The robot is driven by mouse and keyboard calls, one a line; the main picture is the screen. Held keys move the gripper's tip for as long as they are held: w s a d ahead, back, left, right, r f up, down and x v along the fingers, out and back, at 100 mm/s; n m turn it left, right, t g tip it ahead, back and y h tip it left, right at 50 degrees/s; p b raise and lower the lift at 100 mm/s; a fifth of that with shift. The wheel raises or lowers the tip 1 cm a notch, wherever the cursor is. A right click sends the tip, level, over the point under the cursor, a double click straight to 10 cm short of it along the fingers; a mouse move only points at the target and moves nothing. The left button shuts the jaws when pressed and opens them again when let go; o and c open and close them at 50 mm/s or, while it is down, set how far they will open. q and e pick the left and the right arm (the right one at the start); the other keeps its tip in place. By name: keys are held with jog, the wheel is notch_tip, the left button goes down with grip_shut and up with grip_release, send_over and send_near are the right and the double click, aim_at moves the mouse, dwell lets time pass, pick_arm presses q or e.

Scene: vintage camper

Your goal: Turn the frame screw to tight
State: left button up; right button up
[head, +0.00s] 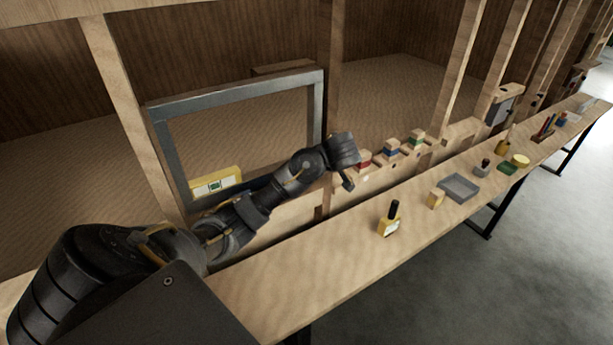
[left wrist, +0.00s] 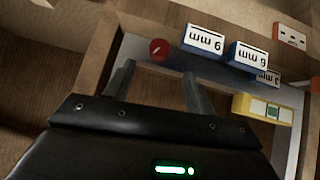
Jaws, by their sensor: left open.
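A grey metal frame (head: 166,150) stands in the wooden wall opening in the head view. A round red knob (left wrist: 159,49), which looks like the frame screw, shows in the left wrist view beside a pale grey strip. I cannot make out its setting, and I cannot find it in the head view. My left gripper (head: 348,182) is held over the back of the bench, right of the frame. In the left wrist view its two fingers (left wrist: 158,78) are apart and empty, with the knob just beyond their tips. My right gripper is out of view.
A yellow level (head: 216,184) rests at the frame's lower left; it also shows in the wrist view (left wrist: 264,108). Blocks with mm labels (left wrist: 204,40) sit near the knob.

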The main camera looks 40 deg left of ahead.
pick_arm(q)
jog(key=x, duration=0.8)
jog(key=shift+a+f+b, duration=0.1)
jog(key=shift+a+b, duration=0.05)
jog(key=shift+b, duration=0.2)
jog(key=shift+w+a+f, duration=0.15)
jog(key=shift+a+f, duration=0.05)
jog(key=shift+f, duration=0.2)
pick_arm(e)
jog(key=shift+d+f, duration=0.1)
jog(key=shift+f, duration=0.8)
pick_arm(q)
jog(key=c, duration=1)
jog(key=shift+o, duration=0.2)
jog(key=shift+w+r+m+g+p, duration=0.1)
jog(key=shift+r+m+g+p, duration=0.05)
jog(key=shift+m+g+p, duration=0.3)
jog(key=shift+w+m+g+y, duration=0.1)
jog(key=shift+m+g+y, duration=0.4)
jog(key=shift+g, duration=0.65)
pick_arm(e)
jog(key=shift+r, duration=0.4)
